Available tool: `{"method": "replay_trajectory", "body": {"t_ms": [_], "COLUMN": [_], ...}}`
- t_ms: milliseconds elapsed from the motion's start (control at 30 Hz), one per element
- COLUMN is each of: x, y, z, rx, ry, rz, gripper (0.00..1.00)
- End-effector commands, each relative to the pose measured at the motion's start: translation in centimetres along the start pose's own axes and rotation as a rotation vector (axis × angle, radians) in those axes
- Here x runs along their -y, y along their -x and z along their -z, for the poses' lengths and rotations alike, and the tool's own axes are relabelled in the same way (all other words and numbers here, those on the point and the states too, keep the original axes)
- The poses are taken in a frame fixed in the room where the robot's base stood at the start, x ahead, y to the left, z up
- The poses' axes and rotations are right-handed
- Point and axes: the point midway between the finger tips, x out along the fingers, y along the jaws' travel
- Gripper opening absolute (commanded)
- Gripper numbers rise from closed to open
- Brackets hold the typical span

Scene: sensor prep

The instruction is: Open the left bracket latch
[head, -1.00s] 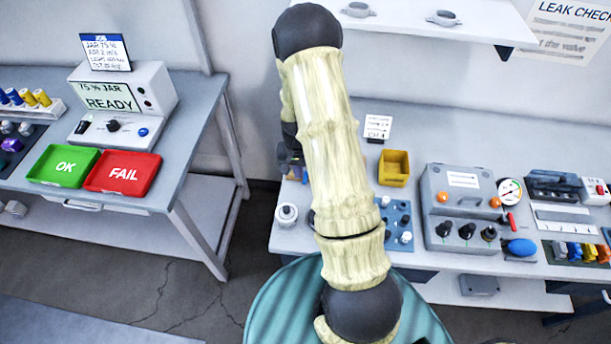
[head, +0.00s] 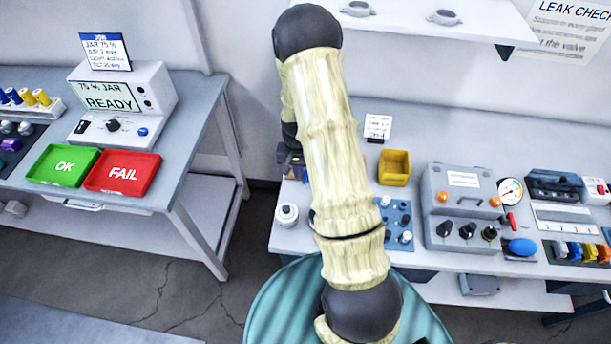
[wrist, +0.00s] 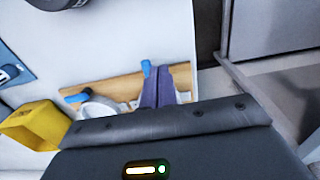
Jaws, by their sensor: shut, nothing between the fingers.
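In the wrist view, a wooden board (wrist: 125,88) carries two blue latch levers. One lever (wrist: 77,97) lies flat beside a pale round bracket (wrist: 98,106). The other lever (wrist: 147,68) points up, right by my gripper's fingertips (wrist: 157,72). My gripper's purple fingers are together and empty, over the board's right half in that view. They hide most of the bracket there; only a white edge (wrist: 184,97) shows. I cannot tell whether the fingers touch the lever. In the head view, my arm covers most of the board and gripper.
A yellow bin (head: 394,167) stands close to the board; it also shows in the wrist view (wrist: 35,127). A white round jar (head: 287,214) and a blue mat with knobs (head: 398,222) are on the bench. A shelf (head: 430,22) overhangs the back.

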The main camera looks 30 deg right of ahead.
Motion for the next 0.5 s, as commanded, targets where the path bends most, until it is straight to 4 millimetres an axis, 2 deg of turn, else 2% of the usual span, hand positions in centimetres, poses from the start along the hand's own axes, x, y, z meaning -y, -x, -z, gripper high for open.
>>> {"method": "replay_trajectory", "body": {"t_ms": [500], "x": [0.01], "y": [-0.91], "z": [0.01], "rx": [0.0], "ry": [0.0], "rz": [0.0], "gripper": [0.0]}}
